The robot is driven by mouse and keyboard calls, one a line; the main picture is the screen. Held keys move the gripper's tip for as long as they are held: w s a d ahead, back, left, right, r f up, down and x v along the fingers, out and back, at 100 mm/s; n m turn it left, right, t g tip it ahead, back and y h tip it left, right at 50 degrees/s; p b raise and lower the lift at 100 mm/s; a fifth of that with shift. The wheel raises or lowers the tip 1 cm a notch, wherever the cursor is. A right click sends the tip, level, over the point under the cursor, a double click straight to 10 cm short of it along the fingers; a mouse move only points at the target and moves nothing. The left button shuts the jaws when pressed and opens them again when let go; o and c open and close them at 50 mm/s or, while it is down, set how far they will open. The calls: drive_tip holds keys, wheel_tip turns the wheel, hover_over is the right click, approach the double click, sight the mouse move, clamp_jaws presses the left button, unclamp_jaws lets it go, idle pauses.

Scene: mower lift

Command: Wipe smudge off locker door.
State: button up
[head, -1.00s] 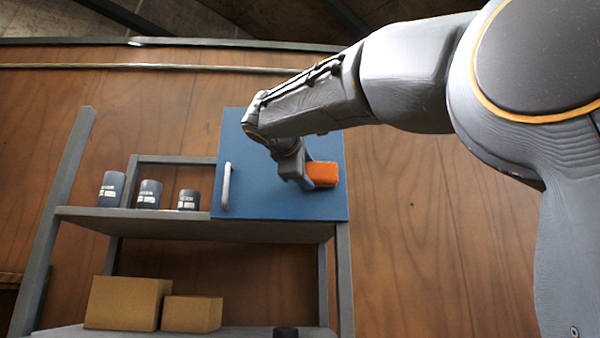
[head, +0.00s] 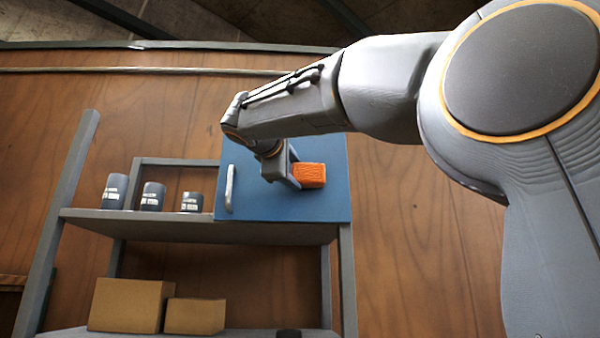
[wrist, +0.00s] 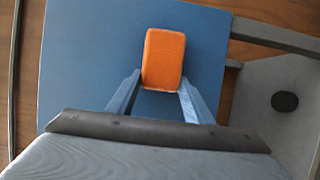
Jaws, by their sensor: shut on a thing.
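The blue locker door (head: 326,205) stands on the upper shelf, with a pale vertical handle (head: 230,188) at its left edge. It also fills much of the wrist view (wrist: 80,70). My gripper (head: 291,175) is in front of the door, shut on an orange sponge (head: 310,175). In the wrist view the sponge (wrist: 163,60) sits between the two fingertips, against or very near the door; I cannot tell whether it touches. No smudge shows on the visible door surface; the arm and sponge hide part of it.
Several dark labelled cans stand on the upper shelf (head: 180,222) left of the locker, including one can (head: 153,196). Two cardboard boxes (head: 125,304) sit on the lower shelf, with a dark round object (head: 288,334) to their right. A wooden wall is behind.

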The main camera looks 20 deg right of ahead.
drive_tip(key=shift+w+a+p, duration=0.35)
drive_tip(key=shift+w+a, duration=0.2)
drive_tip(key=shift+a, duration=1.05)
drive_tip(key=shift+w+a+p, duration=0.3)
drive_tip(key=shift+w+a, duration=0.2)
drive_tip(key=shift+a, duration=1.15)
drive_tip(key=shift+w+a+p, duration=0.35)
drive_tip(key=shift+w+a, duration=0.2)
drive_tip(key=shift+a, duration=1.05)
drive_tip(key=shift+s+a+b, duration=0.3)
drive_tip(key=shift+s+b, duration=0.05)
drive_tip(key=shift+s, duration=0.6)
drive_tip(key=shift+s+a+b, duration=0.3)
drive_tip(key=shift+s+b, duration=0.05)
drive_tip(key=shift+s, duration=0.6)
drive_tip(key=shift+s+a+b, duration=0.3)
drive_tip(key=shift+s+b, duration=0.05)
drive_tip(key=shift+s, duration=0.6)
drive_tip(key=shift+s, duration=0.1)
drive_tip(key=shift+s+a+b, duration=0.15)
drive_tip(key=shift+s+a, duration=0.1)
drive_tip(key=shift+s, duration=0.45)
drive_tip(key=shift+s+a+b, duration=0.15)
drive_tip(key=shift+s+a, duration=0.05)
drive_tip(key=shift+s, duration=0.45)
drive_tip(key=shift+f, duration=0.1)
